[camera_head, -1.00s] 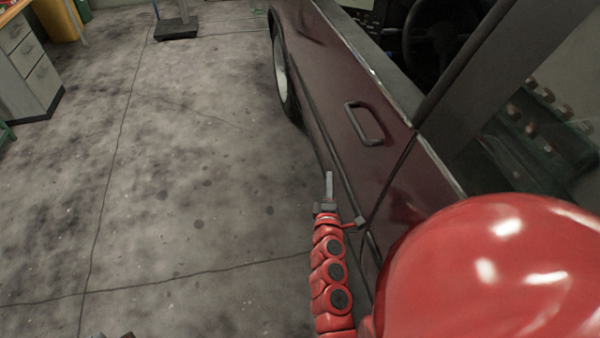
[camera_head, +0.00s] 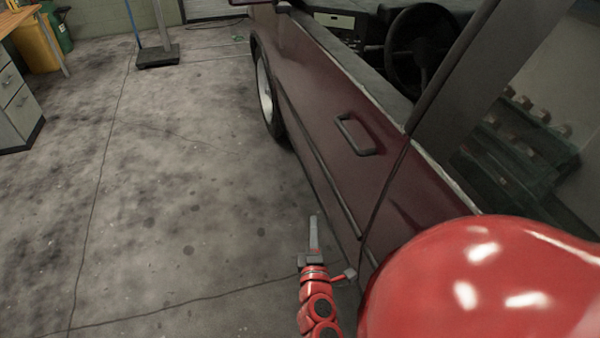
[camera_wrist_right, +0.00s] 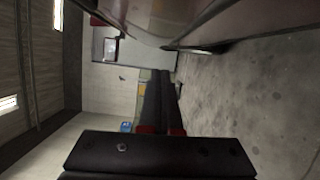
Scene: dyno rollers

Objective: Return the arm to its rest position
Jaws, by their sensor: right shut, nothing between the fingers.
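My right arm, red with a grey gripper (camera_head: 314,237), shows at the bottom centre of the head view. The gripper points away from me, beside the lower side of the dark red car (camera_head: 310,110), over bare floor. Its fingers are together with nothing between them. In the right wrist view the dark fingers (camera_wrist_right: 162,105) run side by side up the middle, behind a black mount. Whether the gripper touches the car is not clear, but a gap seems to show. My left gripper is not in view.
The car door with its handle (camera_head: 355,134) fills the right of the gripper. A grey drawer cabinet (camera_head: 18,108) and a yellow bin (camera_head: 38,48) stand at the left. A black stand base (camera_head: 158,57) is at the back. The concrete floor (camera_head: 170,190) is clear at left.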

